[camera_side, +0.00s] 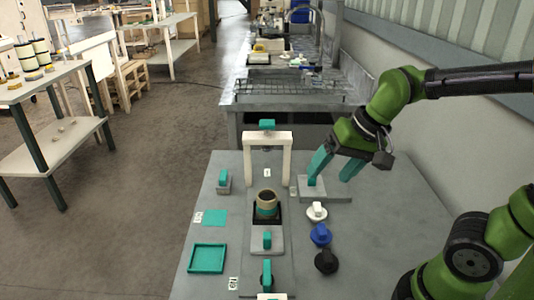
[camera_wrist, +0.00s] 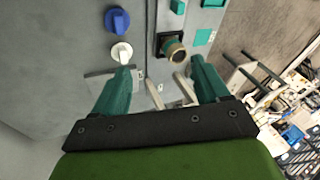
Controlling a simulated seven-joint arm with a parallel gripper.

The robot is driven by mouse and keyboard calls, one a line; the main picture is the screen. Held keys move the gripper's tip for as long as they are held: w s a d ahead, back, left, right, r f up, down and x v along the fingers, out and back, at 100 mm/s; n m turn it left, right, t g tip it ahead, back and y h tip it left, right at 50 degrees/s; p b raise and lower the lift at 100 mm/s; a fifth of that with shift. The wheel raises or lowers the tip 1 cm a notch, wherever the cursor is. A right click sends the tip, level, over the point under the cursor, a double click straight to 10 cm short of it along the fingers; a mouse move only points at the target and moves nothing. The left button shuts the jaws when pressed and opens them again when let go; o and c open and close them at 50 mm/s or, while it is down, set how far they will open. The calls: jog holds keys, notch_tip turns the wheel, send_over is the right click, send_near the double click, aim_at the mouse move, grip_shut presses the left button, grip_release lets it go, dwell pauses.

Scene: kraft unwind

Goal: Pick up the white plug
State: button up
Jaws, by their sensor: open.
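The white plug (camera_side: 316,211) stands on the grey table to the right of the brown roll, first in a row with a blue plug (camera_side: 321,235) and a black plug (camera_side: 326,262). The white plug also shows in the wrist view (camera_wrist: 121,52), just beyond the tip of the left finger. My gripper (camera_side: 330,177) is open with teal fingers, behind the white plug and apart from it in the side view. In the wrist view my gripper (camera_wrist: 161,65) has nothing held between its fingers.
A brown roll (camera_side: 267,197) sits in a black holder in the table's middle, with a white arch (camera_side: 267,135) behind it. A teal block on a grey base (camera_side: 332,196) lies below my fingers. A teal tray (camera_side: 192,258) is at the left. Table right of the plugs is clear.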

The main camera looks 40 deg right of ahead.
aim_at(317, 206)
jog(key=w+d+f+m+g+h, duration=0.15)
jog(key=w+d+m, duration=0.25)
jog(key=m, duration=0.6)
jog(key=w+d+f+m+g+h, duration=0.1)
jog(key=w+d+f+m+g, duration=0.25)
jog(key=m, duration=0.75)
jog(key=shift+y, duration=0.25)
jog(key=f, duration=1)
jog(key=shift+w+f, duration=0.25)
jog(key=shift+f, duration=0.1)
jog(key=shift+s+d+f, duration=0.1)
jog(key=shift+s+f, duration=0.1)
jog(key=shift+f, duration=1.2)
jog(key=shift+s+f, duration=0.2)
jog(key=shift+f, duration=1.15)
jog(key=c, duration=0.9)
